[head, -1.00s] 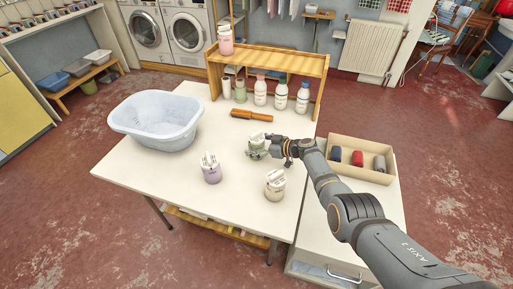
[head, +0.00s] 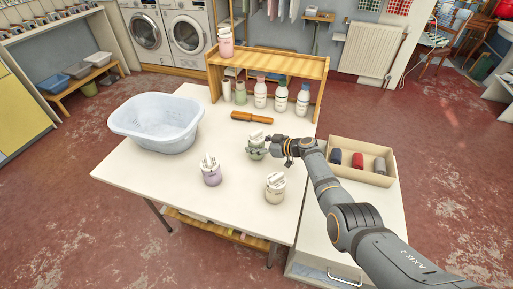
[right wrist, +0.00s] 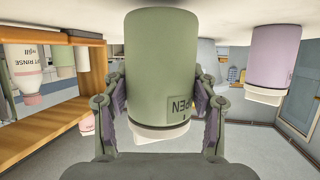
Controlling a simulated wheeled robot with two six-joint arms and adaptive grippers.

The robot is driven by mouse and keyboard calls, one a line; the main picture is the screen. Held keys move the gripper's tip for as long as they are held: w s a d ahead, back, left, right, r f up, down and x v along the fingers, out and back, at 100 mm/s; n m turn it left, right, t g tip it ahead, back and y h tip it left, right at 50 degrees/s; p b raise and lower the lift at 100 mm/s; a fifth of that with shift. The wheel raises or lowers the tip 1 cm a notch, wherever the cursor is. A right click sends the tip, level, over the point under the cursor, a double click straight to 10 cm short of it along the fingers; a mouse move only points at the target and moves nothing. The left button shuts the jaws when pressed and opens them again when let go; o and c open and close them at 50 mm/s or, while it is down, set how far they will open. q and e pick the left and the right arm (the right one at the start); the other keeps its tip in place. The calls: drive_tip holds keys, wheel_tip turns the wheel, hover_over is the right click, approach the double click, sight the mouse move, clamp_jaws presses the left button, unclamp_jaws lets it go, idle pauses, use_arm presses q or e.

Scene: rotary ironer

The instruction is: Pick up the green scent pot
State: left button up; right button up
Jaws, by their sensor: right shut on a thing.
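The green scent pot (head: 257,152) is near the middle of the white table in the head view, with white sticks or a pale top above it. My right gripper (head: 263,147) reaches it from the right and is shut on it. In the right wrist view the green pot (right wrist: 162,75) fills the centre, upside down in the picture, with a finger pressed on each side. I cannot tell whether the pot is clear of the table. My left gripper is not in view.
A lilac pot (head: 211,172) and a cream pot (head: 275,188) stand nearer on the table. A pale blue basin (head: 156,122) is at left. A wooden-handled tool (head: 251,118) lies before the wooden shelf (head: 270,61) with several bottles. A box (head: 345,173) with rolls is at right.

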sight(256, 132)
wheel_tip(256, 132, up, 8)
drive_tip(key=shift+r, duration=0.25)
wheel_tip(256, 132, down, 7)
idle(0.4)
drive_tip(key=shift+f, duration=1.3)
drive_tip(key=shift+f, duration=0.15)
drive_tip(key=o, duration=1)
drive_tip(key=shift+s, duration=0.1)
drive_tip(key=shift+c, duration=0.2)
